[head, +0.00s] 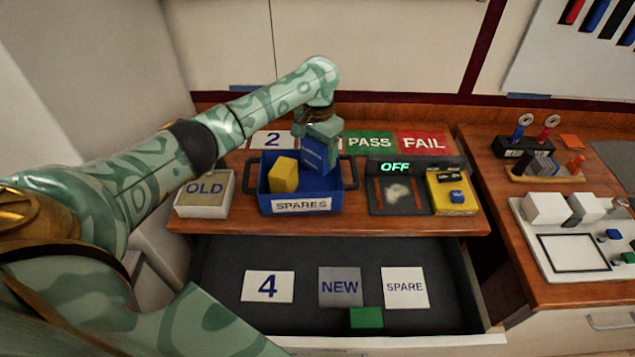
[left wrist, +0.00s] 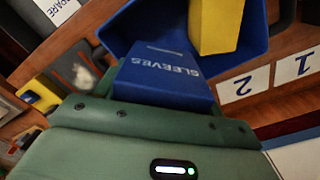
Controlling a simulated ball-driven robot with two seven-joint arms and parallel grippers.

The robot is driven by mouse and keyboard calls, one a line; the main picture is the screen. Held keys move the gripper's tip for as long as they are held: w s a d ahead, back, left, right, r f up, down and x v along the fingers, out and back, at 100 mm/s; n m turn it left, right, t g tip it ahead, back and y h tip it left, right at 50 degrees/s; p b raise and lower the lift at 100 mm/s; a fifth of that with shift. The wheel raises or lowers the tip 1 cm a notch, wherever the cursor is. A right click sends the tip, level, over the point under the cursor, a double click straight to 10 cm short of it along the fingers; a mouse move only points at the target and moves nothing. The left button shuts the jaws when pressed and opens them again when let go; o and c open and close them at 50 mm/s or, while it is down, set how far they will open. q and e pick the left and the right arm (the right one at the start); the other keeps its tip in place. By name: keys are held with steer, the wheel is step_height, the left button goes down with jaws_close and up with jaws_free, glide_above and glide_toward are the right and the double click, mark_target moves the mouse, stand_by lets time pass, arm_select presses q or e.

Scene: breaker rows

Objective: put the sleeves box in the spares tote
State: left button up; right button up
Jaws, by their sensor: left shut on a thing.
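The sleeves box (head: 314,157) is blue with white lettering, and it shows large in the left wrist view (left wrist: 165,78). My left gripper (head: 321,140) is shut on it from above. The box is at the right half of the blue spares tote (head: 261,190), beside a yellow block (head: 284,175). Its lower part is hidden by the tote's contents and front wall, so I cannot tell whether it touches the floor. The tote (left wrist: 262,30) and yellow block (left wrist: 214,25) also show in the left wrist view. My right gripper is not in view.
An OLD box (head: 204,195) stands left of the tote. A dark tray with an OFF display (head: 394,168) and a yellow case (head: 453,192) stand right. PASS (head: 370,143) and FAIL (head: 423,142) cards lie behind. An open drawer (head: 225,255) is below with cards and a green block (head: 366,318).

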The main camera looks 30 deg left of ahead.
mark_target(318, 162)
arm_select(q)
step_height(318, 162, down, 3)
steer(key=shift+f+b, duration=0.15)
steer(key=shift+b, duration=0.3)
steer(key=shift+s+f, duration=0.1)
steer(key=shift+f, duration=0.4)
step_height(318, 162, down, 5)
steer(key=b, duration=0.3)
steer(key=shift+f, duration=0.2)
steer(key=shift+r, duration=0.15)
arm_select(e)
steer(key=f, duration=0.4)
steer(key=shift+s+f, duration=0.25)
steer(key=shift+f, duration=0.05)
arm_select(q)
steer(key=o, duration=1.2)
step_height(318, 162, up, 12)
steer(key=p, duration=0.6)
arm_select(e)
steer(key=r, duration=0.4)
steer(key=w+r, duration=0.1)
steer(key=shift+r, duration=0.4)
